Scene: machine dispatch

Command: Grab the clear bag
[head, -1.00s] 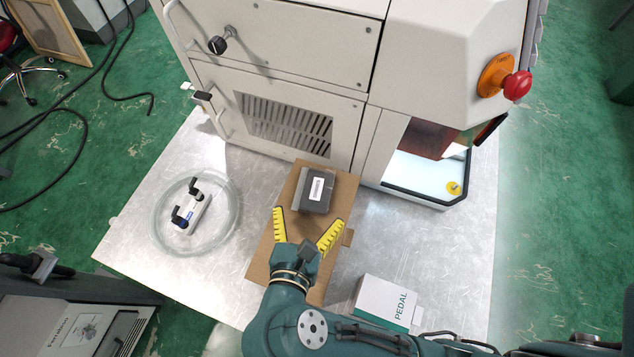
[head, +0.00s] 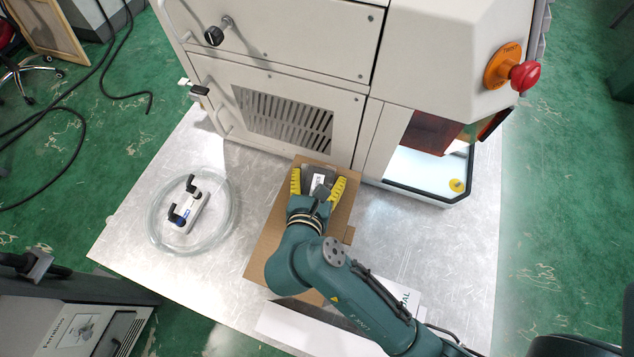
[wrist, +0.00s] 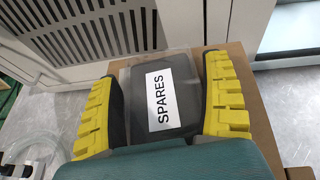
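A dark grey, see-through-edged bag (head: 326,174) with a white "SPARES" label lies on a brown cardboard piece (head: 266,240). It fills the middle of the wrist view (wrist: 178,98). My gripper (head: 319,178) is over the bag, with a yellow finger on each side of it; both fingers also show in the wrist view (wrist: 163,75). The gripper is open. Whether either finger touches the bag is hard to tell. The bag's near end is hidden behind my gripper.
The cream machine's vented panel (head: 283,120) stands close behind the bag. A coil of clear tubing (head: 155,235) and a white device with black fittings (head: 189,211) lie left. The metal table (head: 390,230) is bare to the right.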

